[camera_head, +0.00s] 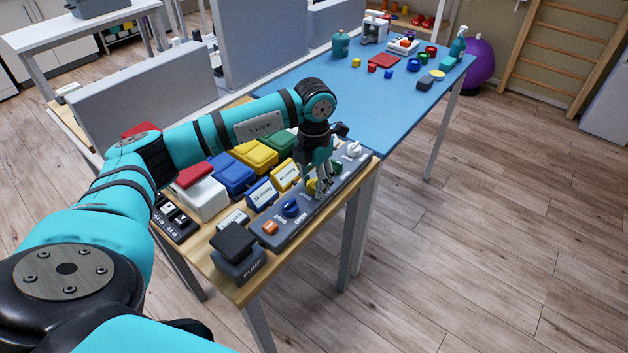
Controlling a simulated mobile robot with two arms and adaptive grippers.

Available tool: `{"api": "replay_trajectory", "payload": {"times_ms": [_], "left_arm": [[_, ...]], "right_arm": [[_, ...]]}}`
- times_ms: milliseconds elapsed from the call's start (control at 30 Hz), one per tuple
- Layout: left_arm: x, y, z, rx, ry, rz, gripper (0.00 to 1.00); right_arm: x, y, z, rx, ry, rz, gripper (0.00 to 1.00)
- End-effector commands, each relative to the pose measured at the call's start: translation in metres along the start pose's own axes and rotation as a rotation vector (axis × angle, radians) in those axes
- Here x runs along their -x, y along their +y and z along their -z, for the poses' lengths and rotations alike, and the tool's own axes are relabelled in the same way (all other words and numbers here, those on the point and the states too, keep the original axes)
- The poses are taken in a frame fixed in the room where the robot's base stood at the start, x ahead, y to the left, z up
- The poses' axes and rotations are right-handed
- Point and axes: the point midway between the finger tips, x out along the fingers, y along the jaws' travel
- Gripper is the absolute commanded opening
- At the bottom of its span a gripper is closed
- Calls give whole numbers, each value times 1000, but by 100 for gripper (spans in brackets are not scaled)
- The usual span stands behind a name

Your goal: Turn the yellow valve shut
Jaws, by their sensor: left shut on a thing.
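The yellow valve (311,186) sits on a grey control panel (276,244) along the near right edge of a wooden table. Only a small part of it shows, because my left gripper (322,188) covers the rest. My left arm reaches in from the left, and the left gripper points down at the valve with its fingers closed on it. Which way the valve is turned cannot be seen. My right gripper is not in view.
A blue knob (291,208) and an orange button (270,228) are on the panel near the gripper, with a white knob (353,149) at its far end. A black pump block (238,252) stands at the near corner. Coloured boxes crowd behind. A blue table (360,110) adjoins beyond.

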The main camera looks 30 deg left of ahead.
Motion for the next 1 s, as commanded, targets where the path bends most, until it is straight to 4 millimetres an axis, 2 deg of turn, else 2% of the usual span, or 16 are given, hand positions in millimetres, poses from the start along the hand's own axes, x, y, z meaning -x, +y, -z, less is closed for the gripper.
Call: {"api": "replay_trajectory", "payload": {"times_ms": [200, 233, 400, 733, 867, 1000], "left_arm": [[2, 0, -2, 0, -7, 0, 3], [2, 0, -2, 0, -7, 0, 39], [1, 0, -1, 1, -4, 0, 59], [6, 0, -1, 1, -4, 0, 59], [24, 0, -1, 2, -6, -1, 59], [55, 0, -1, 1, -8, -1, 59]], "right_arm": [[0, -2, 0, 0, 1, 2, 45], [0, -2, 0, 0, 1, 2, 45], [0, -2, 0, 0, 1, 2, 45], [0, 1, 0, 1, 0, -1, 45], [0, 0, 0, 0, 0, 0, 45], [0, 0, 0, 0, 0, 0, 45]]}}
